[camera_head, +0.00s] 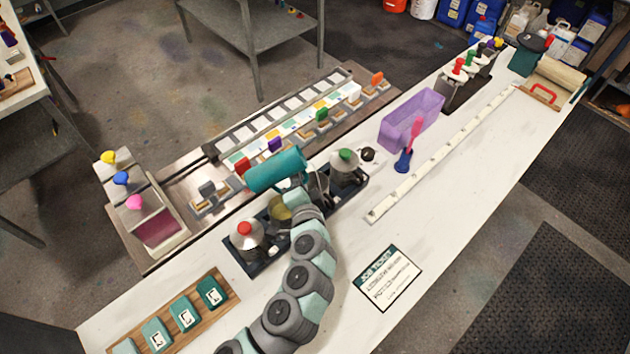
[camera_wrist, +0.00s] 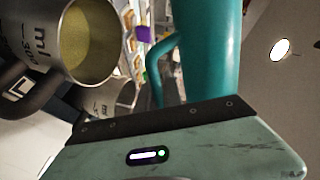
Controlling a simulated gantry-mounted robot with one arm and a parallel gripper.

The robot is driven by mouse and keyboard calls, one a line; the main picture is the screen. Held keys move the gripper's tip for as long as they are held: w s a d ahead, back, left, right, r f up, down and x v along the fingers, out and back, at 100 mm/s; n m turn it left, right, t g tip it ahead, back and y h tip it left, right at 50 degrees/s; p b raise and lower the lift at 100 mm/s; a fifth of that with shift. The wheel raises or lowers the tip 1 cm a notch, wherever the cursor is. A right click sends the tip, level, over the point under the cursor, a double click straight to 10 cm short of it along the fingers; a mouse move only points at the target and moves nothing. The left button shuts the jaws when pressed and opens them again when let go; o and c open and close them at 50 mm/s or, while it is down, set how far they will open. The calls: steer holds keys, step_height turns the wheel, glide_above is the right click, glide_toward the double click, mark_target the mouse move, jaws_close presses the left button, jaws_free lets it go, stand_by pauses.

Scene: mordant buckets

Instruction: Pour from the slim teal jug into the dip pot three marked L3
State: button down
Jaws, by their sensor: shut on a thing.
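The slim teal jug (camera_head: 275,170) is tipped almost level above the dark tray on the bench. In the wrist view the teal jug (camera_wrist: 208,55) shows its handle on the left. My gripper (camera_head: 299,196) is shut on the jug, though its fingertips are hard to see; the dark gripper edge (camera_wrist: 165,118) crosses the wrist view. No pot marked L3 can be read. No stream of liquid can be made out. The jug's contents are hidden.
The tray (camera_head: 262,265) holds steel vessels with red (camera_head: 245,235) and green (camera_head: 344,162) knobs. A steel vessel (camera_wrist: 90,40) with yellowish inside is close by. Bench front is mostly clear.

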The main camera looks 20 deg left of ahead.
steer(key=shift+a+r+m+y, duration=0.1)
steer(key=shift+r+m+y, duration=0.05)
steer(key=shift+m+y, duration=0.15)
stand_by(0.9)
steer(key=shift+f+m+g, duration=0.3)
steer(key=shift+m, duration=0.1)
stand_by(1.1)
